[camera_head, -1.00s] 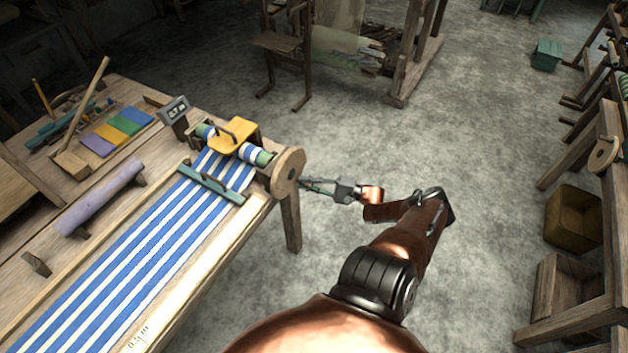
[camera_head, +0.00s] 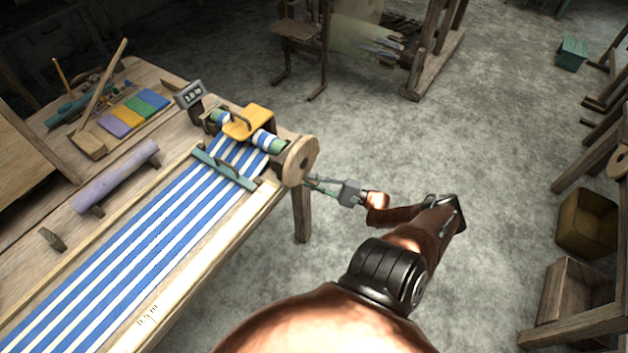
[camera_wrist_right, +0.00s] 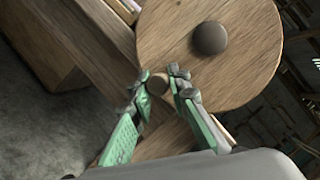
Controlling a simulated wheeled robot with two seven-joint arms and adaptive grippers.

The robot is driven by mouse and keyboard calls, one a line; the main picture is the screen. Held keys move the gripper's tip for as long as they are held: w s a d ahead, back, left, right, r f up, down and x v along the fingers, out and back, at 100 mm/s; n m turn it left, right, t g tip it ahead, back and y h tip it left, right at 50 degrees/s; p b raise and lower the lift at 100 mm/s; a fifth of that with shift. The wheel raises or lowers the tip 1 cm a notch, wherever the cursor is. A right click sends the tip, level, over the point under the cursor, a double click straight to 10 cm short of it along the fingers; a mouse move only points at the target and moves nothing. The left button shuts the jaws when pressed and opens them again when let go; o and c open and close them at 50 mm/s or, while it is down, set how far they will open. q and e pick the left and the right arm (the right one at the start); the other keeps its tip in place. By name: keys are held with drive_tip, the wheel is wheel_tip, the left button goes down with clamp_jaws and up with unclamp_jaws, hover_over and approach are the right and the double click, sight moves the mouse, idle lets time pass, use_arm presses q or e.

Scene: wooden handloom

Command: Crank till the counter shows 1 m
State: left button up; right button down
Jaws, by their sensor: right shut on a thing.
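The counter (camera_head: 190,95) is a small grey box at the back of the loom table. Its digits are tiny and seem to read about 1.0, but I cannot be sure. The round wooden crank wheel (camera_head: 300,160) is at the right end of the cloth roller (camera_head: 268,142); it also shows in the right wrist view (camera_wrist_right: 185,45) with a dark hub. My right gripper (camera_wrist_right: 163,82) is shut on the small wooden crank knob (camera_wrist_right: 157,84), near the wheel's rim. In the head view this gripper (camera_head: 316,184) is right of the wheel, its grip unclear. My left gripper is out of view.
Blue and white striped cloth (camera_head: 165,220) runs along the table under a teal bar (camera_head: 225,170). A yellow piece (camera_head: 250,121) sits over the roller. A lilac roll (camera_head: 115,180) and coloured swatches (camera_head: 133,115) lie to the left. The floor right of the table is open.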

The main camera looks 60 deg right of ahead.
drive_tip(key=shift+s+a+f, duration=0.1)
drive_tip(key=shift+s+f, duration=0.05)
drive_tip(key=shift+f, duration=0.05)
drive_tip(key=c, duration=2.2)
unclamp_jaws()
drive_tip(key=o, duration=0.4)
drive_tip(key=shift+r, duration=0.15)
drive_tip(key=shift+c, duration=0.2)
drive_tip(key=v, duration=1.2)
drive_tip(key=shift+r, duration=0.1)
